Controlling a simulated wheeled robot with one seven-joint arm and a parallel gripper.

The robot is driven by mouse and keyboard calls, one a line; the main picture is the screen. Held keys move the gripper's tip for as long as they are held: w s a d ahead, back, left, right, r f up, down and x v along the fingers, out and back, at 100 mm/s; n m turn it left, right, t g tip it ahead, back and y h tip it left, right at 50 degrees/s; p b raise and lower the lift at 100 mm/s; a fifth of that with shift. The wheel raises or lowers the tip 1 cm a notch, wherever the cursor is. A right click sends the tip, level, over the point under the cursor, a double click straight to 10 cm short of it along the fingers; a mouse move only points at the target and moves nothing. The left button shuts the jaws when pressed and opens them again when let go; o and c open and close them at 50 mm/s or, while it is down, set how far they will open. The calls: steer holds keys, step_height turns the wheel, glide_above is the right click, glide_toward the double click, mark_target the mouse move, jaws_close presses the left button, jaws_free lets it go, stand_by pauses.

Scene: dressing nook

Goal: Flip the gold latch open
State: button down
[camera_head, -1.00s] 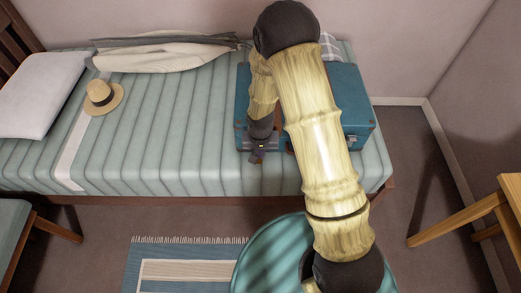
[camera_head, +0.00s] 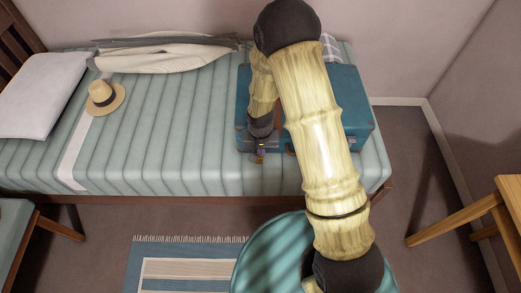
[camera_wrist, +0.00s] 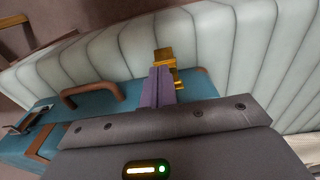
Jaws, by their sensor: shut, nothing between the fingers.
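The teal suitcase (camera_head: 352,98) lies on the bed, partly hidden behind my arm. The gold latch (camera_wrist: 163,57) is on its front side, and in the wrist view it shows right at my fingertips. My gripper (camera_wrist: 158,74) is shut with nothing held, its purple fingers together and against or very close to the latch; contact is not clear. In the head view my gripper (camera_head: 260,153) is small at the suitcase's front left edge, and the latch is hard to make out there.
The suitcase's brown handle (camera_wrist: 94,97) and a second metal clasp (camera_wrist: 36,120) lie left of my fingers in the wrist view. The striped bed (camera_head: 190,125) holds a straw hat (camera_head: 105,97) and a white pillow (camera_head: 42,95). A wooden table (camera_head: 490,200) stands at right.

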step_height(320, 180, up, 13)
steer(key=p, duration=0.3)
steer(key=shift+w, duration=0.3)
steer(key=shift+r, duration=0.15)
steer(key=s+d+r+t+p, duration=0.1)
steer(key=s+d+r+p, duration=0.3)
steer(key=r, duration=0.6)
steer(key=s+d+r+t+p, duration=0.1)
steer(key=s+d+r+p, duration=0.4)
steer(key=s+d+r, duration=0.2)
step_height(320, 180, up, 4)
steer(key=shift+s+d+r, duration=0.1)
steer(key=shift+s+d, duration=0.15)
steer(key=shift+d, duration=0.7)
steer(key=shift+r, duration=0.35)
